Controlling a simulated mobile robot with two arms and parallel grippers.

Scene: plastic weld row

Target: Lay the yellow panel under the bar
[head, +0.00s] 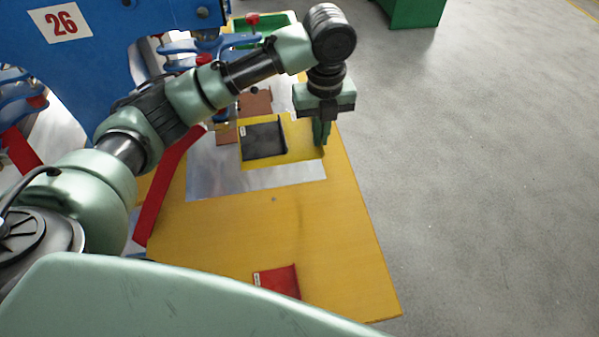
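The yellow panel (304,139) lies flat on a silver metal plate (215,182) on the worktable, with a black pouch-like piece (263,140) on its left part. My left gripper (321,141) points down at the panel's right edge. Its fingertips appear to touch or overlap that edge. The fingers line up in this view, so I cannot tell whether they are shut on it. The bar is not clearly seen; my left arm covers much of the machine's working area behind the panel. My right gripper is not in view.
A blue machine marked 26 (95,60) stands at the left, with blue clamps (185,46) and a red strip (160,195) beside the plate. A red piece (279,282) lies on the near yellow tabletop (235,235). Grey floor is open at right.

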